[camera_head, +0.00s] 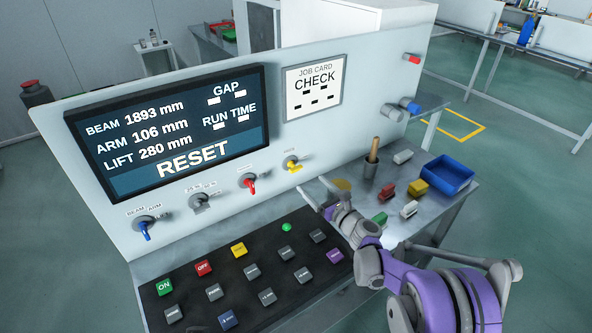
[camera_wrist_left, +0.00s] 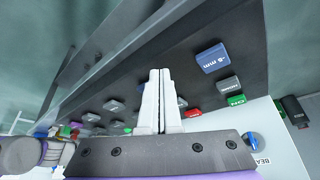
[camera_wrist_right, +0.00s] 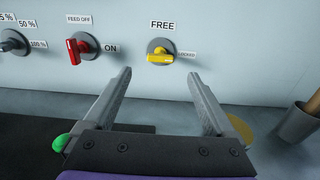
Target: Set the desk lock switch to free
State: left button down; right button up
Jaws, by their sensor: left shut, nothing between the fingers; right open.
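The desk lock switch is the yellow knob (camera_wrist_right: 160,57) with labels FREE above it and apparently LOCKED to its right. Its handle lies roughly horizontal, towards the right label. In the head view the yellow switch (camera_head: 293,165) is the rightmost of the row under the screen. My right gripper (camera_wrist_right: 160,74) is open and empty, its fingertips just below and in front of the switch, one to each side, apart from it. It also shows in the head view (camera_head: 314,186). My left gripper (camera_wrist_left: 158,72) is shut and empty over the button desk; it does not show in the head view.
The red FEED switch (camera_wrist_right: 79,48) is left of the yellow one. The black button desk (camera_head: 240,270) lies below. A grey cup (camera_head: 371,168) with a wooden handle, several coloured blocks and a blue tray (camera_head: 447,174) stand on the side table at right.

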aim_at(298, 169)
pick_arm(q)
jog(key=shift+w+r+p, duration=0.3)
jog(key=shift+r+p, duration=0.5)
jog(key=shift+r, duration=0.15)
pick_arm(e)
jog(key=x, duration=1)
jog(key=shift+w+a, duration=0.1)
jog(key=shift+w, duration=0.1)
jog(key=shift+c, duration=0.3)
jog(key=c, duration=1.3)
